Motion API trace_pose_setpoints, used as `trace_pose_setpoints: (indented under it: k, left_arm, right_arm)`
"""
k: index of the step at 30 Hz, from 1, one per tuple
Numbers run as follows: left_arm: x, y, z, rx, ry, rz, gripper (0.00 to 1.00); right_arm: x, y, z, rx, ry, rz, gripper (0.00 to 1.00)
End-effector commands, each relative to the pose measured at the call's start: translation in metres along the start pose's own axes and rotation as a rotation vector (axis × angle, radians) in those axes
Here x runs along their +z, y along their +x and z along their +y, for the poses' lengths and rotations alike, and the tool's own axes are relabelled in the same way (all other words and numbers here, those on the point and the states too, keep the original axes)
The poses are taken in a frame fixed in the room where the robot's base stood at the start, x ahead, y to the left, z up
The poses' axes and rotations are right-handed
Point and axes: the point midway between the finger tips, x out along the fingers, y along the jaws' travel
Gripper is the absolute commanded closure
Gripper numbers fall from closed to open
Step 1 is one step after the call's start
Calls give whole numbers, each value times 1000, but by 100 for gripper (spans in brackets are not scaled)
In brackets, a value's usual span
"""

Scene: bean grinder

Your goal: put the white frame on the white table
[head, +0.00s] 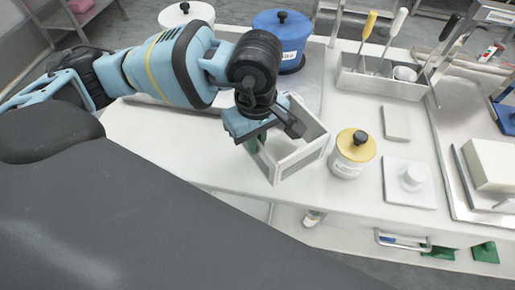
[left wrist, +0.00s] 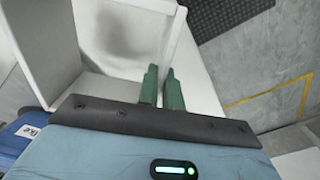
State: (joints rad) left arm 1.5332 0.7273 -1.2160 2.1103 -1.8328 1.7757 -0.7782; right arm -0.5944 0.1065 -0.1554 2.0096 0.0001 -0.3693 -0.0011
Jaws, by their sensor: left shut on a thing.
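The white frame (head: 304,157) is an open, box-like frame at the front edge of the white table (head: 160,138) in the head view. My left gripper (head: 256,143) reaches down from above and is shut on the near left wall of the frame. In the left wrist view the green fingers (left wrist: 161,88) are on either side of the frame's thin wall, and the white frame (left wrist: 110,40) fills the upper left. The frame looks slightly tilted; I cannot tell whether it touches the table. My right gripper is not in view.
A white canister with a yellow lid (head: 352,152) stands just right of the frame. A blue pot (head: 281,38) and a white pot (head: 186,14) stand behind. A metal utensil tray (head: 380,78) is at back right. The table's left part is clear.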

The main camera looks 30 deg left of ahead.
Motion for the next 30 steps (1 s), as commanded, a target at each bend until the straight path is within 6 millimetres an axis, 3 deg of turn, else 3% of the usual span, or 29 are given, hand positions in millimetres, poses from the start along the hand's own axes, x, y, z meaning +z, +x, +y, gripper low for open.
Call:
trace_pose_setpoints:
  k: [5, 13, 25, 26, 30]
  left_arm:
    - [0, 4, 0, 1, 0, 0, 100]
    - [0, 36, 0, 1, 0, 1, 100]
    - [0, 42, 0, 1, 1, 0, 100]
    - [0, 41, 0, 1, 1, 0, 89]
    - [0, 40, 0, 1, 1, 1, 71]
  right_arm:
    - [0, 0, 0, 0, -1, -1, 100]
    - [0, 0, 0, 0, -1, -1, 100]
    - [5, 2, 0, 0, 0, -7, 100]
    - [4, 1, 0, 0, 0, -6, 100]
    - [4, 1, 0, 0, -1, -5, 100]
